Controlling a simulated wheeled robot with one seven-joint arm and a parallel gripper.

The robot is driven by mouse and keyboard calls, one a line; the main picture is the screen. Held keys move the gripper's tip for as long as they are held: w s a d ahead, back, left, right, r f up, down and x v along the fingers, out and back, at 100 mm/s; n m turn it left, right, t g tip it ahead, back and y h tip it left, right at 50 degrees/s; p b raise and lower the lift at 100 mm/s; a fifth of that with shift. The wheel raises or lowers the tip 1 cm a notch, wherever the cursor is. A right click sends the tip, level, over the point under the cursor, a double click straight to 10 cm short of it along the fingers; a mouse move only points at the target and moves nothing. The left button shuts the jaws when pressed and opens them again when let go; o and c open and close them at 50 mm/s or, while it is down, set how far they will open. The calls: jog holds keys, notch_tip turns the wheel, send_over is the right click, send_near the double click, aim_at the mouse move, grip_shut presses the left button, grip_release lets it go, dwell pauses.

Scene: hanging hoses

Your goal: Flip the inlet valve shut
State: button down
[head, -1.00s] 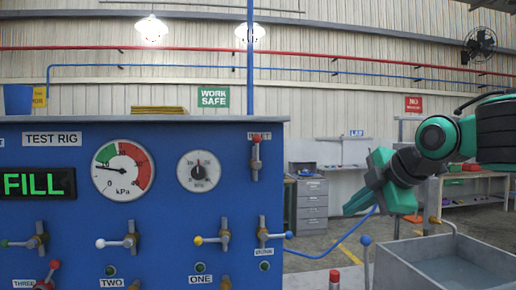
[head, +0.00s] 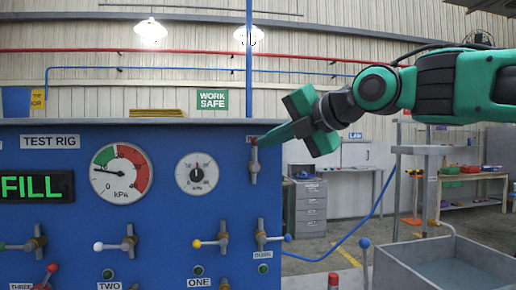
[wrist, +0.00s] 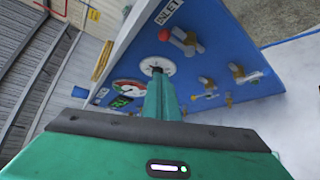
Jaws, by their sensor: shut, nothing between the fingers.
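The inlet valve (head: 254,172) is at the upper right of the blue test rig panel. Its lever stands upright with a red tip, and my gripper partly covers its label in the head view. The wrist view shows the INLET label (wrist: 168,13) and the valve (wrist: 186,42) with its red tip to the left. My gripper (head: 261,142) is shut and empty, its fingertips close beside the lever's red tip from the right. I cannot tell whether they touch. In the wrist view the shut fingers (wrist: 158,76) show below the valve, over the dial.
The rig (head: 140,160) carries a pressure gauge (head: 121,172), a smaller dial (head: 197,173), a lit FILL sign (head: 36,187) and several other valves below. A blue hose (head: 345,238) hangs to the right. A grey tub (head: 440,265) stands at the lower right.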

aim_at(255, 154)
jog(key=w+a+f, duration=0.1)
jog(key=w+a, duration=0.3)
jog(key=w, duration=0.4)
jog(key=shift+w, duration=0.2)
jog(key=shift+a, duration=0.1)
dwell(0.5)
